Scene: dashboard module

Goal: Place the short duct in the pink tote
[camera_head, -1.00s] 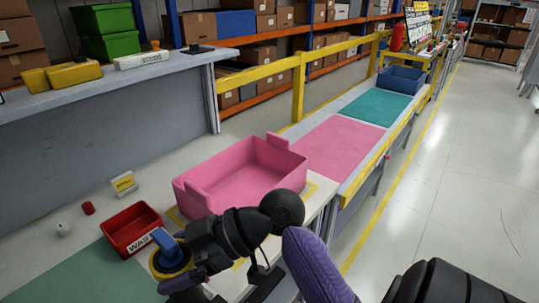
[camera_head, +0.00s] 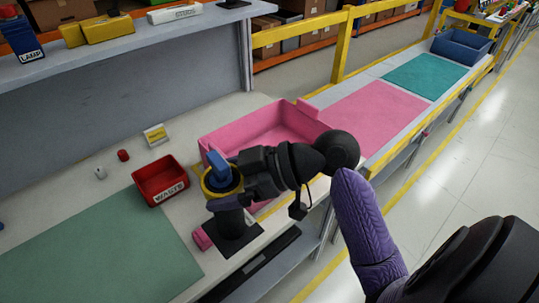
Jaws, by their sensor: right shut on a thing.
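My right gripper (camera_head: 222,188) reaches in from the right and is shut on a small round piece with a yellow rim (camera_head: 208,190), which I take to be the short duct. A blue part stands up inside the rim, and the gripper hides some of the piece. It is held just right of the red bin, near the tote's front left corner. The pink tote (camera_head: 235,131) sits open on the bench behind my right arm, which hides its front right part. The visible inside looks empty. My left gripper is out of view.
A red waste bin (camera_head: 160,197) stands left of the gripper. A green mat (camera_head: 95,255) lies in front. A black square base (camera_head: 240,245) and a small pink object (camera_head: 202,239) are below the gripper. A conveyor with a pink panel (camera_head: 380,113) runs away to the right.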

